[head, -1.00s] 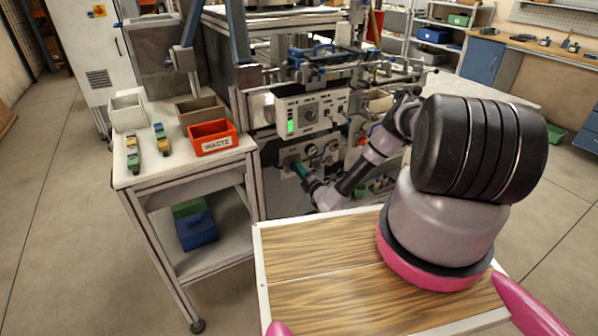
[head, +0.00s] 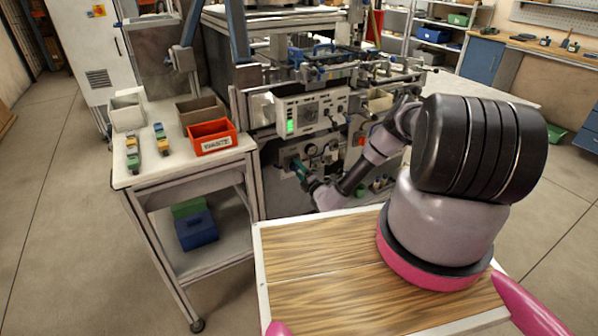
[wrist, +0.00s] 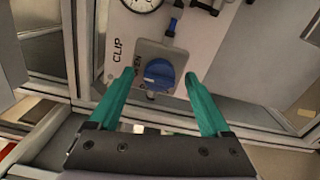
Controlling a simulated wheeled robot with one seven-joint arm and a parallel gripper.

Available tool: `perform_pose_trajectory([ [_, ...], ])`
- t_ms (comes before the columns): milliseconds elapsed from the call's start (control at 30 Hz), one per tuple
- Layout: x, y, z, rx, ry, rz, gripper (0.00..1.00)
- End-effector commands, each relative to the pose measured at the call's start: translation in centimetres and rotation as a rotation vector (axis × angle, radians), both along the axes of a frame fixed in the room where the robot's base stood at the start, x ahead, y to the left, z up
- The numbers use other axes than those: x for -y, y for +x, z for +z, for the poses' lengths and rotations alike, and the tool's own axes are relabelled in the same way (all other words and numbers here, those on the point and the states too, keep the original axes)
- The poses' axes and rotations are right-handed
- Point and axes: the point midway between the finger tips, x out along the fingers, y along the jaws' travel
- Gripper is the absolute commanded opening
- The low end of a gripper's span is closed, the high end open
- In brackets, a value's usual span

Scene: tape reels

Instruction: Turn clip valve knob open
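I cannot tell how far the fingertips are from the panel in depth. In the head view my gripper (head: 298,168) is at the lower panel of the machine, and the knob is not made out there.
A round gauge (wrist: 142,3) and a second blue handle (wrist: 171,27) are above the knob. The control box with a green light (head: 308,112) is above my gripper. A side cart (head: 188,160) with an orange waste bin (head: 212,138) stands to the left.

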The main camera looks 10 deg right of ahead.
Motion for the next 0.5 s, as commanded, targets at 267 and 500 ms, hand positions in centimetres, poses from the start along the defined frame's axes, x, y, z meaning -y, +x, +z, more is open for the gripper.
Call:
perform_pose_trajectory([
  [267,1.1,-3.0,-0.1,-0.004,0.002,-0.002,0.81],
  [500,2.6,-7.6,0.0,-0.003,0.002,-0.003,0.81],
])
